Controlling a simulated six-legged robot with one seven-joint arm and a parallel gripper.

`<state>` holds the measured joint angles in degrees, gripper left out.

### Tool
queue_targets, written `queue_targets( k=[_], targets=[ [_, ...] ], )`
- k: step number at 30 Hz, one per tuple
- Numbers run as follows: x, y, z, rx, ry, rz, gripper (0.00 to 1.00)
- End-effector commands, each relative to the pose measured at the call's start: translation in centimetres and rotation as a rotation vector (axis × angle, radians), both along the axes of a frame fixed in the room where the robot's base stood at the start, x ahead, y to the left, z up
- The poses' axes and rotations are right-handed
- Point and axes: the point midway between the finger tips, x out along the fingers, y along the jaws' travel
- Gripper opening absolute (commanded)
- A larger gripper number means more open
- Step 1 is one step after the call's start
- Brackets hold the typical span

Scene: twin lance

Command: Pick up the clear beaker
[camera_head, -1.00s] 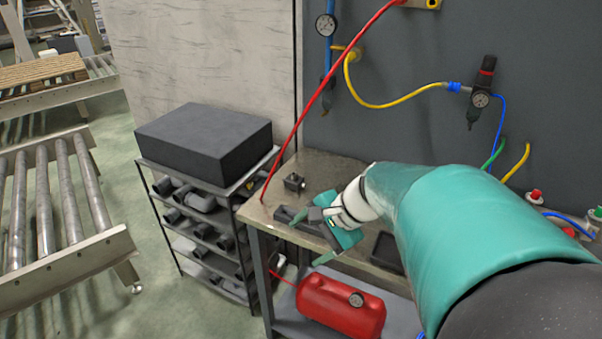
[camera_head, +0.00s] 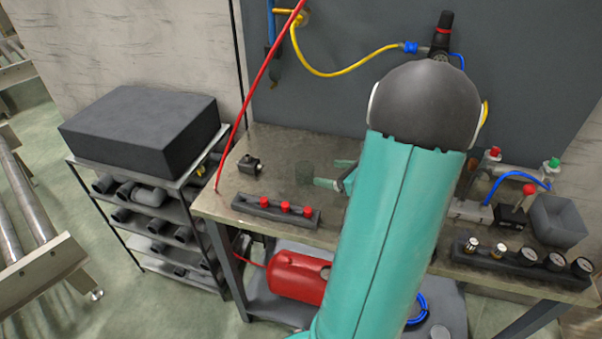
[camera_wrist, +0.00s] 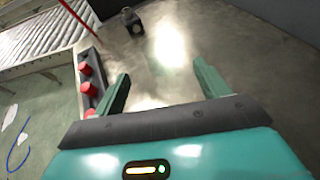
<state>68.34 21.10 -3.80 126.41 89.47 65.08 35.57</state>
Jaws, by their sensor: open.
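The clear beaker (camera_head: 304,172) shows in the head view as a faint, see-through, darkish cylinder standing on the workbench (camera_head: 275,150). My gripper (camera_head: 333,173) is just to its right, low over the bench, with its two green fingers apart and pointing left toward it. My arm hides much of the gripper's base. In the wrist view my gripper (camera_wrist: 161,70) is open and empty. There I cannot make out the beaker's outline; only a bright glare lies beyond the fingertips.
A dark rail with red knobs (camera_head: 276,211) lies along the bench's front edge. A small black block (camera_head: 250,165) sits left of the beaker. A row of gauges (camera_head: 520,257) and a grey bin (camera_head: 557,220) stand at right. A red hose (camera_head: 262,75) slants down to the bench's left.

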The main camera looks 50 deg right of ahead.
Motion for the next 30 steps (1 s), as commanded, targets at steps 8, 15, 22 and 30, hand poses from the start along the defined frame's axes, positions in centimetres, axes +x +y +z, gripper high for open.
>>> queue_targets(
  k=[8,15,22,30],
  targets=[
    [4.8,0.6,-2.0,0.000,0.001,0.008,0.74],
    [6.6,0.8,-2.6,0.000,0.001,0.009,0.74],
    [10.0,1.1,-3.9,0.000,0.001,0.011,0.74],
    [10.8,1.1,-4.3,-0.001,0.002,0.009,0.74]
  ],
)
